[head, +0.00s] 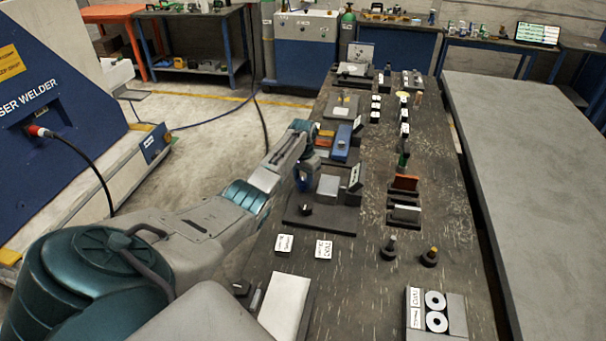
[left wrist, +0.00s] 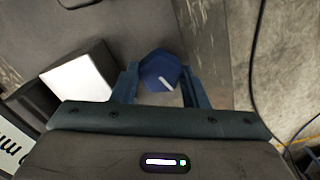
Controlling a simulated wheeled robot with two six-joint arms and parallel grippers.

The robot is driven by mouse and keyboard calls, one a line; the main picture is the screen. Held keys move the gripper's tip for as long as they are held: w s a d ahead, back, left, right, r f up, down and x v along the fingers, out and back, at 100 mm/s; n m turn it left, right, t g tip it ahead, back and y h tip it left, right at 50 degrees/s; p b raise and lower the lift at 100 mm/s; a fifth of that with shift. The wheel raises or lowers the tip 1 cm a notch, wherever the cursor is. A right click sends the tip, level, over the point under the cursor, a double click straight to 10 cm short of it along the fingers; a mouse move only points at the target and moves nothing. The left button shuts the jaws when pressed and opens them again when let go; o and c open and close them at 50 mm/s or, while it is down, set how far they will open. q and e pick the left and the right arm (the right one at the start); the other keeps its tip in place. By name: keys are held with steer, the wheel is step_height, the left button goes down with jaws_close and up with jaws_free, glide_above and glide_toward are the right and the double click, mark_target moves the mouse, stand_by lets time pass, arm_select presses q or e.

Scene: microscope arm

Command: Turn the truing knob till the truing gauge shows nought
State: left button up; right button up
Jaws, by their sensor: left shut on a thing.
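The truing knob (left wrist: 158,70) is a blue, faceted knob with a white line on its top, seen in the left wrist view. My left gripper (left wrist: 160,86) has its two fingers on either side of the knob and is shut on it. In the head view my left gripper (head: 306,180) reaches down at a dark fixture (head: 330,214) on the table's left side. A small upright plate (head: 355,175) on that fixture may be the truing gauge; its reading is too small to tell. My right gripper is not in view.
A blue block (head: 342,142) stands just behind the fixture. Two white label cards (head: 284,242) lie in front of it. Two small dark pegs (head: 389,248) stand to the right. A tray with white rings (head: 436,311) is at the front right. Bare table lies between these.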

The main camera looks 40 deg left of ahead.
mark_target(303, 181)
arm_select(q)
steer(key=shift+w+r+m, duration=0.1)
steer(key=shift+r+m, duration=0.05)
steer(key=shift+m, duration=0.45)
steer(key=o, duration=1)
step_height(303, 181, up, 11)
steer(key=shift+f+b, duration=0.1)
steer(key=shift+b, duration=1)
steer(key=shift+f, duration=0.1)
